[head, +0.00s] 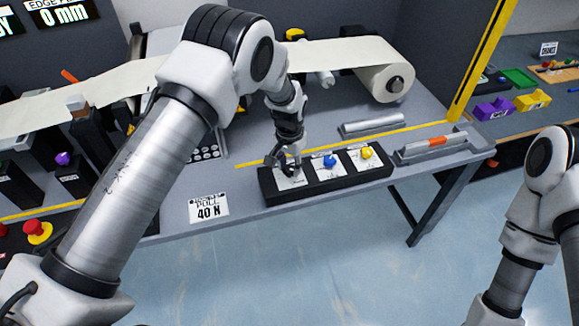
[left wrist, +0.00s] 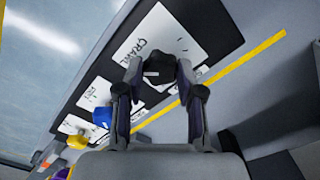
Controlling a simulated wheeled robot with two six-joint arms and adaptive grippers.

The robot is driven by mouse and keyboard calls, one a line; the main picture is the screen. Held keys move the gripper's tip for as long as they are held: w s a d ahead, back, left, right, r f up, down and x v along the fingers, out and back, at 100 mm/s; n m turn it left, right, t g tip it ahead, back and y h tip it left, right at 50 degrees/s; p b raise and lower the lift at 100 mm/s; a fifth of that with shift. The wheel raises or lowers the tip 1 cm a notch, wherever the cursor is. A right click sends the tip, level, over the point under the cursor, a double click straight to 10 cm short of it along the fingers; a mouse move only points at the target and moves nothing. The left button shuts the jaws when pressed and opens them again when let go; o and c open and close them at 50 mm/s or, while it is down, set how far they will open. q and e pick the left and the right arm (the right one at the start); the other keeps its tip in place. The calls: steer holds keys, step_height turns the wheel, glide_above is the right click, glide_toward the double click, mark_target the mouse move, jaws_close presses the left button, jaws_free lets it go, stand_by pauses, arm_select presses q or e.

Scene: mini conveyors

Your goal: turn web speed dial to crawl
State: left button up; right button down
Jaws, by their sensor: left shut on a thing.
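A black panel (head: 330,187) lies near the table's front edge and carries three dials on white plates. My left gripper (head: 284,160) reaches down onto the leftmost dial and mostly hides it in the head view. In the left wrist view the gripper (left wrist: 162,82) has its two fingers shut around a dark dial (left wrist: 163,66). The word CRAWL (left wrist: 141,49) is on the white plate beside this dial. A small pale mark shows on or by the dial; I cannot tell where the pointer stands. My right gripper is out of view.
A blue dial (head: 330,160) and a yellow dial (head: 367,153) sit to the right on the same panel. A paper roll (head: 384,83) stands behind. A 40 N card (head: 209,208) lies left. A tray with an orange-banded bar (head: 432,146) is at right.

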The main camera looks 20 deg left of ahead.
mark_target(290, 168)
arm_select(q)
steer(key=shift+s+f+n, duration=0.1)
steer(key=shift+n, duration=0.2)
steer(key=o, duration=1.2)
steer(key=shift+c, duration=0.2)
step_height(290, 168, up, 12)
